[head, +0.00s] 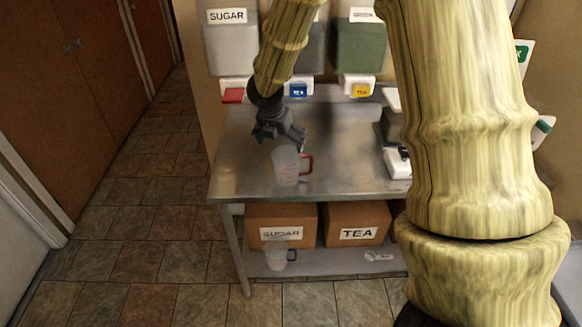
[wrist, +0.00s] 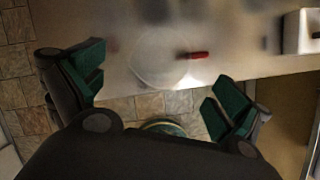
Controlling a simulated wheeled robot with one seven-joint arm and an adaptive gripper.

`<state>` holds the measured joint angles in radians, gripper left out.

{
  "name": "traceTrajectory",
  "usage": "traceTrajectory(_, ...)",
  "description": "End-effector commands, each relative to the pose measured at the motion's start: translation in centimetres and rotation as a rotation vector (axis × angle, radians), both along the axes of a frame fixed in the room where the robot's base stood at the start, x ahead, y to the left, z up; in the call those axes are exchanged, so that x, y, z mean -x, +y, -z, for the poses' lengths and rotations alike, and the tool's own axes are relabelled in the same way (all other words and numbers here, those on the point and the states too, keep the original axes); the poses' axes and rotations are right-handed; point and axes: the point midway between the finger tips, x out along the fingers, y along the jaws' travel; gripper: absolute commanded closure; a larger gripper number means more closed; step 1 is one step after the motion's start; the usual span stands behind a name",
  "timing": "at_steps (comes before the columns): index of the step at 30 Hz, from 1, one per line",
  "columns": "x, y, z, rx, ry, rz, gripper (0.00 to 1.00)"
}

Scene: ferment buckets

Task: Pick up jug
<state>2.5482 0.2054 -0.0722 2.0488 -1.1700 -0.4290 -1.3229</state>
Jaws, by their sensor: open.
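A clear jug (head: 286,167) with a red handle stands upright near the front left of the steel table (head: 235,168). Its handle points right in the head view. In the wrist view the jug (wrist: 155,62) is a faint round outline beyond the fingertips, with the red handle (wrist: 192,55) to its right. My gripper (head: 283,136) is open and empty, just above and behind the jug in the head view. In the wrist view its green-padded fingers (wrist: 157,88) are spread wide, one on each side. No contact with the jug shows.
A second clear jug (head: 277,256) and a white scoop (head: 378,256) sit on the lower shelf with boxes labelled SUGAR (head: 282,218) and TEA (head: 357,221). A white and dark appliance (head: 397,163) stands right on the table. Dispensers (head: 361,45) hang behind.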

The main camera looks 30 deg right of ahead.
Motion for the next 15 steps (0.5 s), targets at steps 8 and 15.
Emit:
traceTrajectory(8,-0.6,-0.9,2.6,-0.001,0.001,0.002,0.00)
traceTrajectory(15,-0.7,-1.2,3.4,-0.002,0.001,0.003,0.00)
